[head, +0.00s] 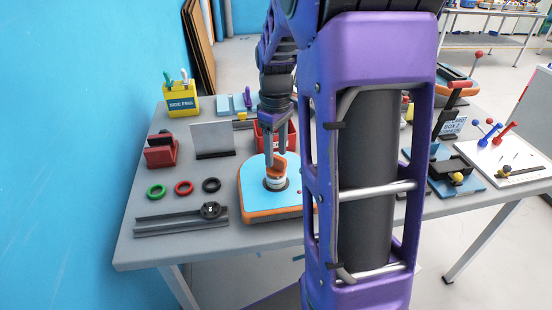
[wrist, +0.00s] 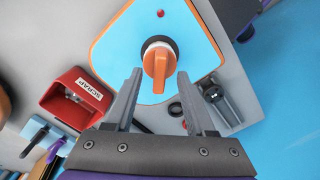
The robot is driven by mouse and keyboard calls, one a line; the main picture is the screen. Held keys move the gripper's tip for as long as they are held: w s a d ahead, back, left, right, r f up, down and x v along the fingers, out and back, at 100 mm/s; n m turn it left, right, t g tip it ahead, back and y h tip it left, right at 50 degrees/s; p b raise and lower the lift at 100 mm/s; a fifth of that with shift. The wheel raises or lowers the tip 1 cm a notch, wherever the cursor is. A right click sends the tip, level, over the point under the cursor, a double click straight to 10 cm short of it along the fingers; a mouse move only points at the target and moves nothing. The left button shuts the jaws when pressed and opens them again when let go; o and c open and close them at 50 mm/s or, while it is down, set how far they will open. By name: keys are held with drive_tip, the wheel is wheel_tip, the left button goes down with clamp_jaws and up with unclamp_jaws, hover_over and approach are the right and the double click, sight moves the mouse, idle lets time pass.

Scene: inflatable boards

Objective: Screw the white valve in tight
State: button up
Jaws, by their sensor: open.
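The white valve (head: 275,183) is seated in a blue board with an orange rim (head: 252,206), and an orange handle (head: 277,164) stands on top of it. In the wrist view the orange handle (wrist: 159,66) is seen from above, inside a dark ring with a pale rim. My gripper (head: 275,155) points down over the valve. Its two fingers are apart, and in the wrist view the fingertips (wrist: 160,74) appear on either side of the handle's near end, with gaps. Contact is not visible. How tightly the valve sits cannot be told.
A red scrap bin (wrist: 78,96) stands close behind the board. Green (head: 157,191), red (head: 184,187) and black (head: 211,185) rings lie to the left, near a rail with a dark gauge (head: 212,210). My arm hides the table's middle.

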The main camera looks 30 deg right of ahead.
drive_tip(key=shift+f, duration=1.1)
clamp_jaws()
drive_tip(key=c, duration=0.7)
unclamp_jaws()
clamp_jaws()
drive_tip(key=shift+m, duration=1.7)
